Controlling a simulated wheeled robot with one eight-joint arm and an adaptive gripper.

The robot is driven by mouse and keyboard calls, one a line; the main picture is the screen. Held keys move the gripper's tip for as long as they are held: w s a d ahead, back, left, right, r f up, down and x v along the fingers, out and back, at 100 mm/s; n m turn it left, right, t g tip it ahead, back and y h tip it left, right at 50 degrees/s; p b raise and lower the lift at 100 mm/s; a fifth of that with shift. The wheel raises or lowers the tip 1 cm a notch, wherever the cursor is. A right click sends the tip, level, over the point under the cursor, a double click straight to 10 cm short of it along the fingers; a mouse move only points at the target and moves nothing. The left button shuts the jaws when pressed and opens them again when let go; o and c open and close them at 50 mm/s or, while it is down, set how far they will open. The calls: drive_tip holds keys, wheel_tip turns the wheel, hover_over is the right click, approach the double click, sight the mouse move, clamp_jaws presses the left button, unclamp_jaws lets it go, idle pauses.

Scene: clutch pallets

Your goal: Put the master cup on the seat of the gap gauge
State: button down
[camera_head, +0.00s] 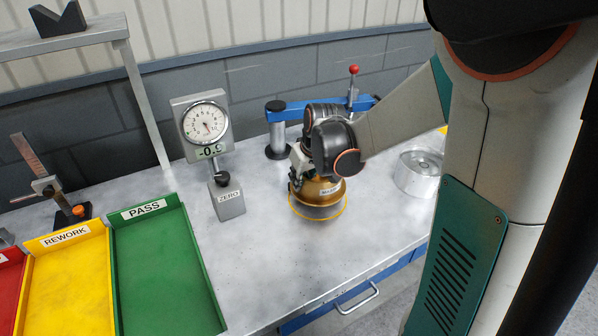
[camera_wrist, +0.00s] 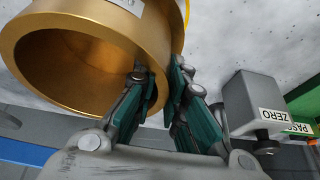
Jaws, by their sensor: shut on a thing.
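The master cup (camera_head: 318,188) is gold with a white label and is upright over a yellow ring (camera_head: 343,208) on the bench. A grey shadowed area shows between cup and ring, so a small lift is likely but not certain. My gripper (camera_wrist: 163,75) is shut on the cup's wall, one finger inside the rim and one outside; the cup (camera_wrist: 50,45) fills the upper left of the wrist view. The dial gauge (camera_head: 203,125) stands left of the cup, with a grey ZERO block (camera_head: 229,203) before it. I cannot make out the gauge's seat; my arm hides part of that area.
A blue arm (camera_head: 300,107) with a red-knobbed lever stands behind my gripper. A round silver part (camera_head: 417,170) is at right. Green PASS (camera_head: 183,255), yellow REWORK (camera_head: 70,285) and red (camera_head: 10,275) trays are at left. The bench front is clear.

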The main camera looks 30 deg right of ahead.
drive_tip(key=shift+f+b, duration=0.8)
drive_tip(key=shift+f, duration=1.35)
drive_tip(key=c, duration=1.6)
unclamp_jaws()
drive_tip(key=shift+f, duration=0.15)
drive_tip(key=shift+c, duration=0.2)
drive_tip(key=p+v, duration=0.4)
drive_tip(key=v, duration=0.8)
